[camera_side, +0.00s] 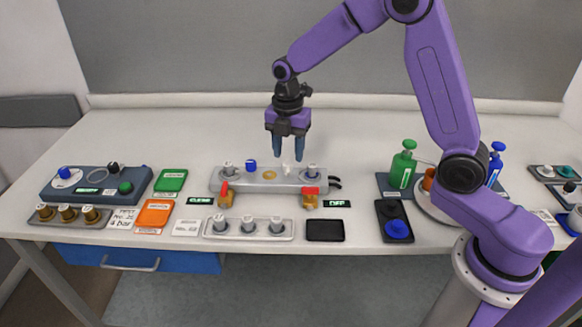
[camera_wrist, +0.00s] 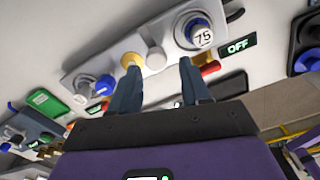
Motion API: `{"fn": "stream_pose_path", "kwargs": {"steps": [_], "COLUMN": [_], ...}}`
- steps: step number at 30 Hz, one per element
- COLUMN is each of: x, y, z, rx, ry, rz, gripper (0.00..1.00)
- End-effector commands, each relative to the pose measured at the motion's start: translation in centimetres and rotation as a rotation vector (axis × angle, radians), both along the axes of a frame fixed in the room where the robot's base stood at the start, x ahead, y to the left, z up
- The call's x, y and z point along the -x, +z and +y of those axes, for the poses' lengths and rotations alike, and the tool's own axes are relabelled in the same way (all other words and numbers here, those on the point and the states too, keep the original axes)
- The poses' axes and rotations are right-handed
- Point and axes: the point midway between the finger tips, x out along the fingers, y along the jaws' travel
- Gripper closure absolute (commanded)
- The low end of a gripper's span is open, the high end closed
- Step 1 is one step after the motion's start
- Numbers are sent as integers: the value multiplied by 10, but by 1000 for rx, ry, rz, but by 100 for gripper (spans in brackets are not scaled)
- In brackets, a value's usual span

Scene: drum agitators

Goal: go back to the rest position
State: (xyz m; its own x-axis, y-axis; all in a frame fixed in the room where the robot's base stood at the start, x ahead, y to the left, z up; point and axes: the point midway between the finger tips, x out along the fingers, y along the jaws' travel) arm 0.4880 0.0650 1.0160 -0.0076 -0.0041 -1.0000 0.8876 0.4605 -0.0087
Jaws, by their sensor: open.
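My gripper (camera_side: 287,152) hangs fingers down above the grey control panel (camera_side: 212,183) in the middle of the table. Its two dark blue fingers are apart with nothing between them. In the wrist view my gripper (camera_wrist: 160,80) also shows open, with the panel (camera_wrist: 95,62) beyond its fingertips. The panel bears a knob (camera_side: 312,170) at its right, which reads 75 in the wrist view (camera_wrist: 199,34). It also bears a left knob (camera_side: 228,168), a blue knob (camera_side: 251,165), a yellow disc (camera_side: 269,175) and a small white part (camera_side: 285,168).
Red-handled valves (camera_side: 224,194) and an OFF display (camera_side: 337,203) sit at the panel's front. A green bottle (camera_side: 403,164) and a blue bottle (camera_side: 495,163) stand to the right, close to my arm. A dark blue box (camera_side: 88,186) lies left. The table behind the panel is clear.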

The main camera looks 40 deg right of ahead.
Motion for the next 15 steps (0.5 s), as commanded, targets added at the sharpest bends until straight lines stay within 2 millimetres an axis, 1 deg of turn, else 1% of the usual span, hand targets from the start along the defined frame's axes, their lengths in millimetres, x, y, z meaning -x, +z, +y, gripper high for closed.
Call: {"fn": "stream_pose_path", "kwargs": {"steps": [1,5,15], "x": [0,0,2], "y": [4,9,10], "z": [0,0,1], "rx": [-1,0,-1], "ry": [0,0,-5], "rz": [-2,-1,-2], "gripper": [53,53,53]}}
